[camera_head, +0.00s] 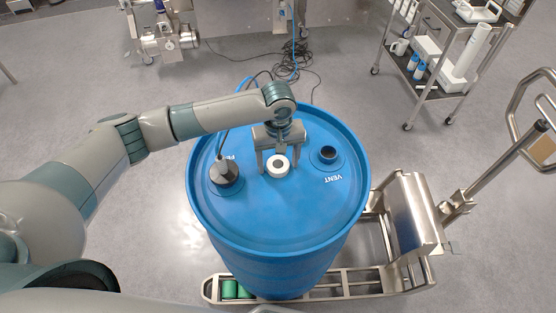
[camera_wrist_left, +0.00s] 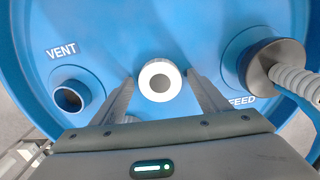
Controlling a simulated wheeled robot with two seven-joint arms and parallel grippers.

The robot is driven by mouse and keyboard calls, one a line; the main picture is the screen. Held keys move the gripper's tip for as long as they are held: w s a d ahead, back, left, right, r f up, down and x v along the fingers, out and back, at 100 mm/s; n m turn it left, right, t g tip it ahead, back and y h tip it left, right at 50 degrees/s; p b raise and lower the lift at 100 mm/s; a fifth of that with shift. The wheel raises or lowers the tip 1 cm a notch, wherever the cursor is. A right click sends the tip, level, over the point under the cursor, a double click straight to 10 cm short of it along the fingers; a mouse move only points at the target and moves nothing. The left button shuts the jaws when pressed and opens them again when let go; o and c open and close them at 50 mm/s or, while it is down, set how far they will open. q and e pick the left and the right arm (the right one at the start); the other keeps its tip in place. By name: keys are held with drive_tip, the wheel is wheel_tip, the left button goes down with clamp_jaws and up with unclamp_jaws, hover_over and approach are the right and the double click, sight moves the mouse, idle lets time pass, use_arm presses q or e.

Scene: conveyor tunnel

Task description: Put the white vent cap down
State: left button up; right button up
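The white vent cap (camera_head: 278,173) is a small white ring with a dark centre. It appears to rest on the lid of the blue drum (camera_head: 280,215), between the feed fitting and the vent opening (camera_head: 328,153). My left gripper (camera_head: 279,169) is above the lid, its fingers spread on either side of the cap. In the left wrist view the cap (camera_wrist_left: 159,94) sits between the fingertips (camera_wrist_left: 160,76) with a small gap on each side. The vent opening (camera_wrist_left: 70,98) is an uncovered dark hole. My right gripper is not in view.
The drum stands on a metal roller frame (camera_head: 350,283). A steel cart (camera_head: 440,60) is at the back right. Cables lie behind the drum.

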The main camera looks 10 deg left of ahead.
sight(278, 164)
use_arm(q)
drive_tip(key=shift+r, duration=0.15)
drive_tip(key=shift+r, duration=0.25)
wheel_tip(278, 164, up, 12)
drive_tip(key=b, duration=0.3)
drive_tip(key=shift+f, duration=0.2)
idle(0.6)
drive_tip(key=shift+f, duration=0.1)
